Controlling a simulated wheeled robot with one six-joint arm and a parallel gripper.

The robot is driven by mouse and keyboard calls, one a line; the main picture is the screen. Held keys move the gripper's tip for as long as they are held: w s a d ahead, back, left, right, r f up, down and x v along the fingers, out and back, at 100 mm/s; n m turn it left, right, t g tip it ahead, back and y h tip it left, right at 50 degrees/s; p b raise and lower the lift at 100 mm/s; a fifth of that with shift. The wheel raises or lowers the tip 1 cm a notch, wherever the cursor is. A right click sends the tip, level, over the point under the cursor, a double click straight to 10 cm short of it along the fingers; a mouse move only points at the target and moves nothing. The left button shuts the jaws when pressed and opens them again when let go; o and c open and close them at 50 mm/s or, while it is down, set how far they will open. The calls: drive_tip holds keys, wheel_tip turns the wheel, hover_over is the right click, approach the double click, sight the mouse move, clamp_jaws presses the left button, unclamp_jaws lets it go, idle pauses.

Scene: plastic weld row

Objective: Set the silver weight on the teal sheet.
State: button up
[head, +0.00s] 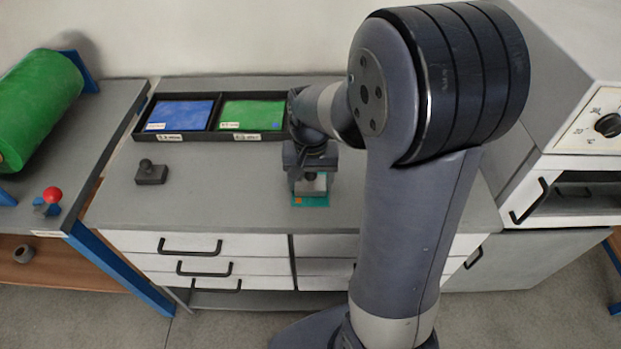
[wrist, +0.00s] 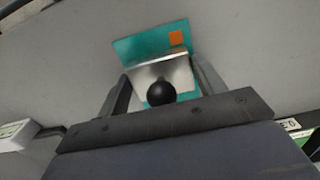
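The silver weight (head: 314,186) is a bright metal block with a black ball knob; in the wrist view it (wrist: 160,72) sits between my fingers. My gripper (head: 311,183) points down, its two fingers (wrist: 162,84) against opposite sides of the block, so it looks shut on it. The teal sheet (head: 311,201) lies under the weight near the counter's front edge. In the wrist view the sheet (wrist: 140,46), with an orange square, shows beyond the block and partly under it. I cannot tell whether the weight touches the sheet or is slightly above it.
A dark knobbed weight (head: 151,174) stands on the counter to the left. A black tray (head: 212,125) with a blue and a green sheet is at the back. A green roll (head: 38,108) and a red-knobbed lever (head: 51,196) are far left; an oven-like unit (head: 570,125) is right.

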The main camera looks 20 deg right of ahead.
drive_tip(key=o, duration=0.4)
wheel_tip(320, 180, up, 12)
drive_tip(key=shift+r+p, duration=0.2)
drive_tip(key=shift+p, duration=0.75)
drive_tip(key=shift+f+b, duration=0.65)
drive_tip(key=shift+f, duration=3.75)
drive_tip(key=shift+f, duration=0.1)
